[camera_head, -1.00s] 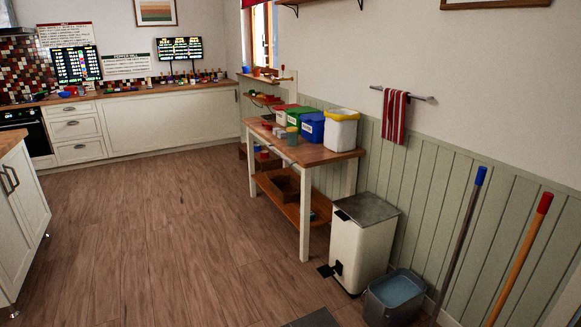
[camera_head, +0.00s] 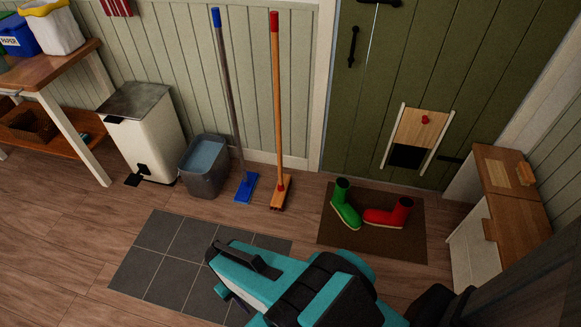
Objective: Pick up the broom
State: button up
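The broom (camera_head: 277,100) leans upright against the green panelled wall. It has an orange wooden handle with a red top and a wooden head with dark bristles (camera_head: 281,193) on the floor. Left of it leans a similar tool with a grey handle, a blue top and a flat blue head (camera_head: 228,95). My gripper (camera_head: 219,272) is at the lower middle, at the end of my teal and black arm. It is apart from the broom, nearer the camera. Its fingers are not clear enough to tell open from shut.
A grey bucket (camera_head: 204,170) and a white pedal bin (camera_head: 145,140) stand left of the tools. A grey tiled patch (camera_head: 160,263) lies before them. A wooden-topped cabinet (camera_head: 508,190) is at right.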

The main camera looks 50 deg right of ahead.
aim_at(278, 201)
jog(key=z, duration=4.85)
jog(key=i, duration=0.1)
jog(key=u, duration=3.45)
jog(key=k, duration=0.9)
jog(key=u, duration=0.15)
jog(key=i, duration=0.7)
